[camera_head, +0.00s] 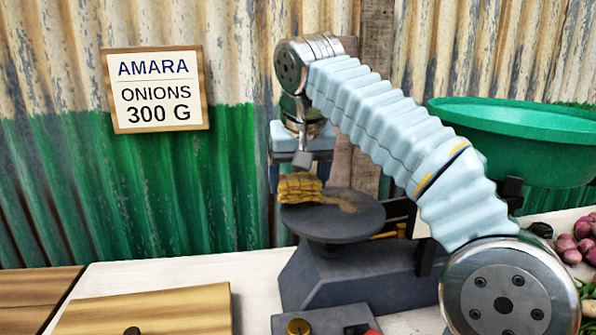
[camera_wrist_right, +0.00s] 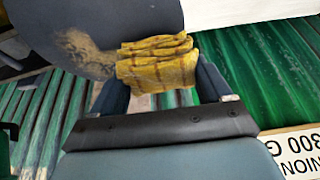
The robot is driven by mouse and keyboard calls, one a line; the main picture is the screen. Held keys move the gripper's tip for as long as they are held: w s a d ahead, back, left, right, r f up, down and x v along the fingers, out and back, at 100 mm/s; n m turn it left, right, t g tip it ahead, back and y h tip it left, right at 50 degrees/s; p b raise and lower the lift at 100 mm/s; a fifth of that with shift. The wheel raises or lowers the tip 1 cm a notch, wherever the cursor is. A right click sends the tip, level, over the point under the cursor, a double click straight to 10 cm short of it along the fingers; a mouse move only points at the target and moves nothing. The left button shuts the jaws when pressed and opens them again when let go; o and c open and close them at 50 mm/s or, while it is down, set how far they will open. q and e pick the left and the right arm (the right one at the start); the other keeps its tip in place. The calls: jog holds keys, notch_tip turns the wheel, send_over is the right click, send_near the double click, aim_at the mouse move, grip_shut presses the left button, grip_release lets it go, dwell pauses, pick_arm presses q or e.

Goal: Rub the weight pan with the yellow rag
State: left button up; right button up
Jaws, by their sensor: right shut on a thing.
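The weight pan (camera_head: 335,222) is a dark grey round plate on top of the grey scale. A brown dusty smear (camera_head: 343,200) lies on its surface, and it also shows in the right wrist view (camera_wrist_right: 82,50). My right gripper (camera_head: 302,172) points down over the pan's left back part. It is shut on the folded yellow rag (camera_head: 300,187), which shows between both fingers in the right wrist view (camera_wrist_right: 158,62). The rag is at the pan's surface beside the smear; I cannot tell whether it presses on it. My left gripper is not in view.
The scale body (camera_head: 335,280) stands on a white table (camera_head: 258,268). A wooden board (camera_head: 150,312) lies at front left. A green basin (camera_head: 520,140) and onions (camera_head: 572,240) are at right. A sign (camera_head: 155,90) reading "AMARA ONIONS 300 G" hangs on the corrugated wall.

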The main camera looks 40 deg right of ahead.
jog(key=shift+f+b, duration=0.75)
jog(key=shift+f, duration=0.35)
dwell(0.6)
